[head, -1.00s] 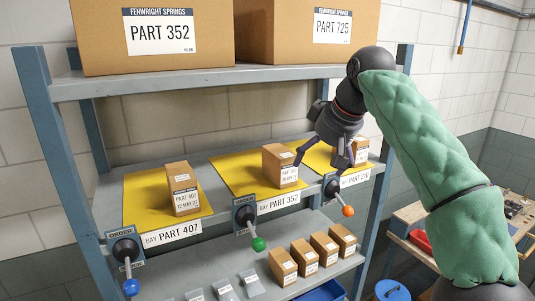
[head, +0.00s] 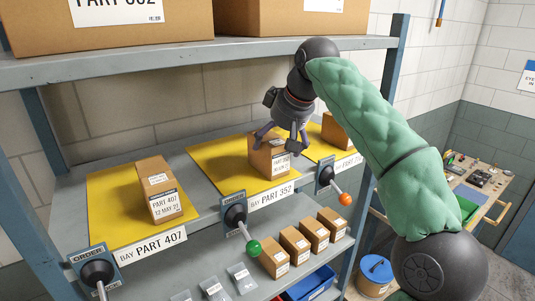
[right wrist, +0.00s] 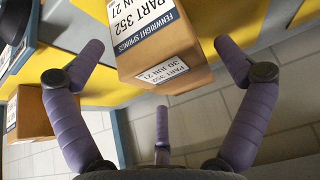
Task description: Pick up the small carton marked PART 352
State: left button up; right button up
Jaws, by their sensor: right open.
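The small brown carton marked PART 352 (head: 264,158) stands upright on the yellow mat of the middle bay. Its white label faces the shelf front. My right gripper (head: 281,138) is open at the top of this carton, with its fingers spread to either side. In the right wrist view the carton (right wrist: 155,50) lies between the spread fingers, its label reading PART 352, with gaps to the fingertips. No grip on it shows. Part of the carton's top is hidden behind the gripper in the head view. My left gripper is not in view.
A PART 407 carton (head: 160,190) stands on the left mat, another carton (head: 335,130) on the right mat. Levers with green (head: 253,247) and orange (head: 345,199) knobs jut from the shelf edge. Large cartons (head: 110,35) sit above; several small cartons (head: 296,245) stand below.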

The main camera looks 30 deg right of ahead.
jog(key=shift+x, duration=1.4)
jog(key=c, duration=1.6)
jog(key=shift+r, duration=0.1)
jog(key=shift+r, duration=0.1)
jog(key=shift+c, duration=0.2)
